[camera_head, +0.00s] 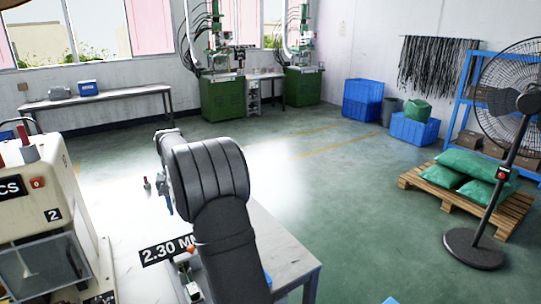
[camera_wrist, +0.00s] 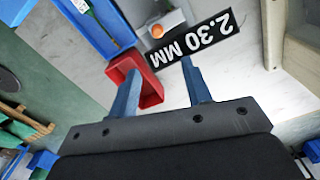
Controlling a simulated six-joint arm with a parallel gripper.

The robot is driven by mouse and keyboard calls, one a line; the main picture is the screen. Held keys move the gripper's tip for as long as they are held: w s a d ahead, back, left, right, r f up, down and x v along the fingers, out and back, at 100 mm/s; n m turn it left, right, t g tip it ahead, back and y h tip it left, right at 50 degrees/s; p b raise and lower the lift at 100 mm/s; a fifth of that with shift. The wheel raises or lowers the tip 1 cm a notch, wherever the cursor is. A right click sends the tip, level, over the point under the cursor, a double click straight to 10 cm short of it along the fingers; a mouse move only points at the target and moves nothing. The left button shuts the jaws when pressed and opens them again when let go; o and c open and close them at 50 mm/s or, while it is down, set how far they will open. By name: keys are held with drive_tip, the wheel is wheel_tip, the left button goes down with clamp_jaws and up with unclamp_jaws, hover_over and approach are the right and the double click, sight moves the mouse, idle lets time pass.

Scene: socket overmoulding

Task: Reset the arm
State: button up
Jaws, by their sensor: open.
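My arm (camera_head: 222,220) rises from the bottom of the head view and bends over the work table (camera_head: 285,262). In the wrist view my gripper (camera_wrist: 161,66) has its two blue fingers apart, with nothing held between them. The fingers point over the table toward a red bin (camera_wrist: 150,90) and a black "2.30 MM" sign (camera_wrist: 205,38). The left finger overlaps the red bin in the picture; I cannot tell whether they touch. In the head view the gripper is mostly hidden by my arm.
A cream machine (camera_head: 40,205) stands left of the table. A blue tray (camera_wrist: 88,22) lies near the red bin in the wrist view. A fan (camera_head: 490,180) and a pallet (camera_head: 460,195) with green sacks stand at right. The floor between is clear.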

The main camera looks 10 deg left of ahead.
wheel_tip(320, 180, down, 16)
drive_tip(key=shift+r, duration=0.1)
drive_tip(key=shift+w+d, duration=0.2)
drive_tip(key=shift+d, duration=0.05)
idle(0.5)
idle(0.5)
wheel_tip(320, 180, up, 17)
wheel_tip(320, 180, down, 17)
idle(0.3)
clamp_jaws()
